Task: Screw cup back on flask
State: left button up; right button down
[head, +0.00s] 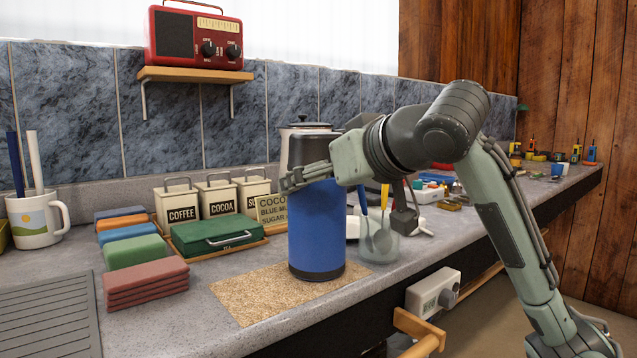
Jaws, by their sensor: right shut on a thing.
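The blue flask (316,235) stands upright on a speckled tan mat (240,295) on the counter. The dark grey cup (312,150) is upright over the flask's top, in line with it. My right gripper (308,177) reaches in from the right and is shut on the cup at its lower part. Its fingers hide where the cup and flask meet, so I cannot tell how closely they sit. My left gripper is not in view.
A glass jar with spoons (380,240) stands close to the flask's right. The mat's front left is clear.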

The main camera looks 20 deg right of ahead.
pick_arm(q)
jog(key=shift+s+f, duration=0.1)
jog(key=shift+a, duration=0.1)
pick_arm(e)
jog(key=shift+c, duration=0.7)
grip_release()
jog(key=shift+f, duration=0.15)
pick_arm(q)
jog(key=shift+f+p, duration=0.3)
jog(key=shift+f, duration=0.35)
pick_arm(e)
jog(key=v, duration=1.2)
